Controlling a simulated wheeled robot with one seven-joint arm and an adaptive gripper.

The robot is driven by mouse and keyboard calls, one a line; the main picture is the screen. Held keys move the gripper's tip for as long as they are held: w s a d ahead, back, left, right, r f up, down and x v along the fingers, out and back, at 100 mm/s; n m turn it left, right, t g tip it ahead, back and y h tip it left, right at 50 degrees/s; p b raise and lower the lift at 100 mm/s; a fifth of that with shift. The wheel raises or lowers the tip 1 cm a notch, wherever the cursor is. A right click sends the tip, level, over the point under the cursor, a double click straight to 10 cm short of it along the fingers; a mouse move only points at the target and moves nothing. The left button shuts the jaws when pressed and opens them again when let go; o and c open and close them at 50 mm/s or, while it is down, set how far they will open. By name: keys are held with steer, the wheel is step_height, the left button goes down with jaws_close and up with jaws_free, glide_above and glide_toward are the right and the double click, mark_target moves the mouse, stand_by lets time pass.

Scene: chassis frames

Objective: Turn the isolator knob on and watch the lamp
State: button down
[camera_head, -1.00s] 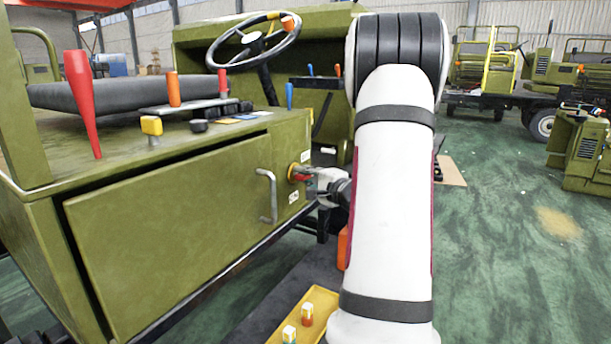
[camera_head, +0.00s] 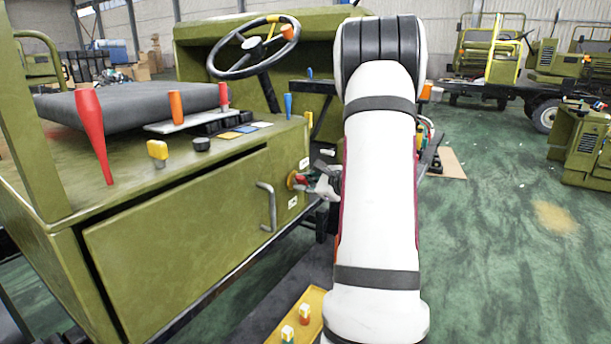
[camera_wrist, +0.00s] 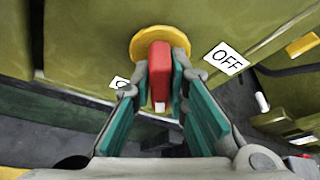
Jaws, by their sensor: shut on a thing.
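The isolator knob has a red handle (camera_wrist: 159,62) on a round yellow plate (camera_wrist: 150,38), on the olive cabinet's side. In the head view the knob (camera_head: 300,180) is small, near the cabinet's right end. My gripper (camera_wrist: 163,82) is shut on the red handle, its teal pads on either side. My gripper (camera_head: 312,184) also shows in the head view, partly behind my arm. An OFF label (camera_wrist: 226,58) is right of the knob in the wrist view. Another label (camera_wrist: 120,83) at left is mostly hidden by a finger. I cannot pick out the lamp.
A metal bar handle (camera_head: 267,205) is left of the knob on the cabinet door. Levers, including a tall red one (camera_head: 93,130), stand on the cabinet top. A yellow tray (camera_head: 312,303) lies below. The green floor at right is open.

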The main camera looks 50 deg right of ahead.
steer(key=m+y+p, duration=0.2)
steer(key=p, duration=0.2)
steer(key=shift+s+m, duration=0.1)
steer(key=shift+m, duration=0.3)
steer(key=shift+m+g+y+p, duration=0.3)
steer(key=shift+m+y+p, duration=0.35)
steer(key=shift+p, duration=0.7)
steer(key=shift+f+m, duration=0.1)
steer(key=shift+m, duration=0.15)
steer(key=c, duration=1.6)
jaws_free()
steer(key=a+v, duration=0.1)
steer(key=v, duration=1)
steer(key=shift+s+d+r, duration=0.25)
steer(key=shift+s+d, duration=0.15)
steer(key=shift+d, duration=0.05)
